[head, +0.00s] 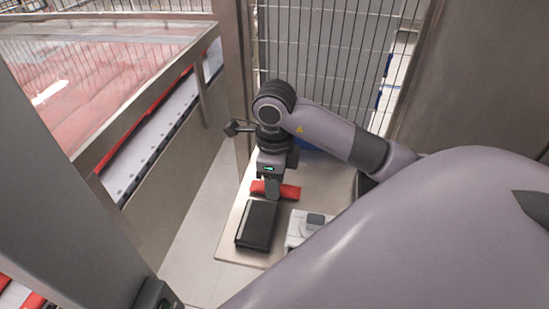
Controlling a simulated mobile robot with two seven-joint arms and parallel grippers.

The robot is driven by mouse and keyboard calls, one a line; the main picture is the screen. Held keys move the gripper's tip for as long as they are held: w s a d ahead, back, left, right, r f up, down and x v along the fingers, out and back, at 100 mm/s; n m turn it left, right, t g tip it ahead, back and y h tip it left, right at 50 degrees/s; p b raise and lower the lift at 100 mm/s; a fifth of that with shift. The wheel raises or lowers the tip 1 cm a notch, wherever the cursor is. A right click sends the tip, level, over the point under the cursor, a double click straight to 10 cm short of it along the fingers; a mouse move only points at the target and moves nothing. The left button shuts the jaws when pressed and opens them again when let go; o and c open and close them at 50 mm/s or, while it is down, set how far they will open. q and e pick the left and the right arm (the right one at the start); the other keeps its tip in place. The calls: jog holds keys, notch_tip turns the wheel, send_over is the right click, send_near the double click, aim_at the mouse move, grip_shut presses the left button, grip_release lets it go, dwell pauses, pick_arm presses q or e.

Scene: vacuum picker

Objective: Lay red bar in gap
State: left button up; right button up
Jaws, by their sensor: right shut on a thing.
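The red bar (290,192) lies crosswise at the small metal table, just behind a black box. My right gripper (272,190) points down over it and is shut on it. The gripper hides the bar's middle; its red ends show on both sides. Whether the bar touches the table cannot be told. I cannot make out the gap clearly.
The black box (256,226) lies on the table (233,247), close in front of the bar. A white device (296,229) with a grey top stands to its right. A wire fence (325,50) rises behind. A glazed conveyor enclosure (150,120) is at left.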

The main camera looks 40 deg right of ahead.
jog(key=shift+f, duration=0.2)
jog(key=o, duration=1)
jog(key=shift+r, duration=0.1)
